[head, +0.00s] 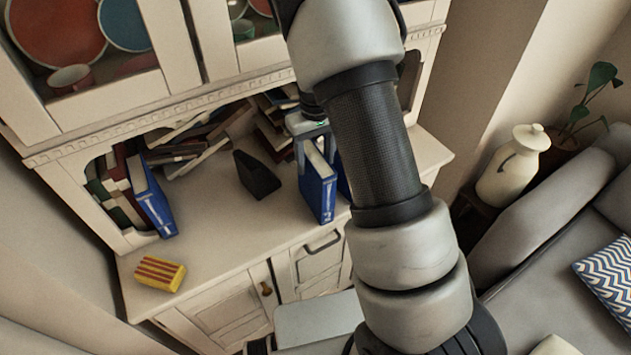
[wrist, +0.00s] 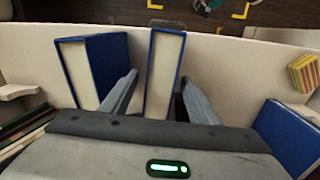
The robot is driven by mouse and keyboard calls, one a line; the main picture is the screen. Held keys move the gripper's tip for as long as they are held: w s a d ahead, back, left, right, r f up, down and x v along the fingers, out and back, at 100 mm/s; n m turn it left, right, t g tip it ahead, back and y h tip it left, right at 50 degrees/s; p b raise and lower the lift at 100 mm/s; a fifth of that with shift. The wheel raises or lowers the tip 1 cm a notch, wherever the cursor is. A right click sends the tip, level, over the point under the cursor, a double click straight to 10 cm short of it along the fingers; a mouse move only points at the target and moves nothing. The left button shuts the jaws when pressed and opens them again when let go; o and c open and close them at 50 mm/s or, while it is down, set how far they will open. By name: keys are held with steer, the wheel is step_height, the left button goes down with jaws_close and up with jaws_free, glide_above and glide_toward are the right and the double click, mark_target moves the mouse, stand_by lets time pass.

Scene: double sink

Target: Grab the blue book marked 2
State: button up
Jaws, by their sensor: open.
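The blue book marked 2 (head: 319,192) stands upright on the cabinet counter, its spine with white marks toward the front; the digit is small but looks like a 2. My gripper (head: 316,148) is above it, pointing down. In the wrist view, my open fingers (wrist: 159,77) are on either side of a blue book (wrist: 165,70) with pale page edges, with gaps visible on both sides. A second blue book (wrist: 100,65) stands close by, outside the left finger; in the head view it is mostly hidden behind my arm.
Another blue book (head: 152,198) leans at the left against a row of books. A dark wedge-shaped holder (head: 257,175) stands in the middle. A red and yellow striped block (head: 160,274) lies at the front left. Piled books (head: 185,145) lie behind under the upper cabinet.

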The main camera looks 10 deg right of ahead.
steer(key=shift+f, duration=0.35)
jaws_close()
steer(key=shift+r, duration=0.1)
